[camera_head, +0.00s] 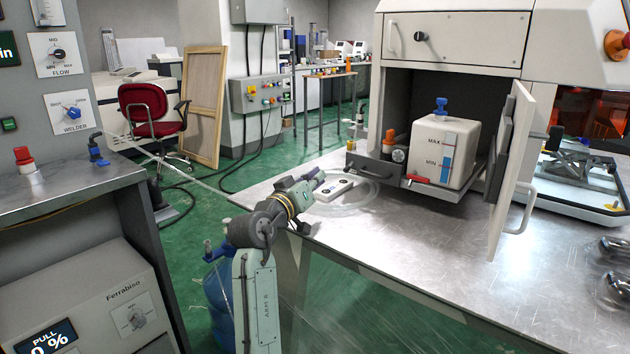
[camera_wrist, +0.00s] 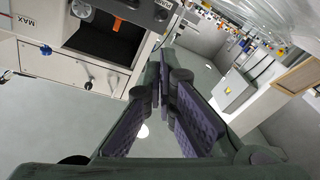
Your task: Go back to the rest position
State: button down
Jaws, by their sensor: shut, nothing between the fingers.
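My gripper (camera_head: 316,181) is at the end of my raised arm, by the left edge of the metal worktable (camera_head: 420,255). In the wrist view my gripper (camera_wrist: 164,88) has its two dark padded fingers close together at the tips, with nothing between them.
An open compartment holds a white tank with a blue cap (camera_head: 446,151) on a pulled-out tray (camera_head: 390,172). Its door (camera_head: 517,165) swings out over the worktable. A grey control cabinet (camera_head: 75,185) stands at left.

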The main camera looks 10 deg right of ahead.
jog(key=shift+s+a+f, duration=0.1)
jog(key=shift+s+a, duration=0.25)
jog(key=shift+s, duration=0.1)
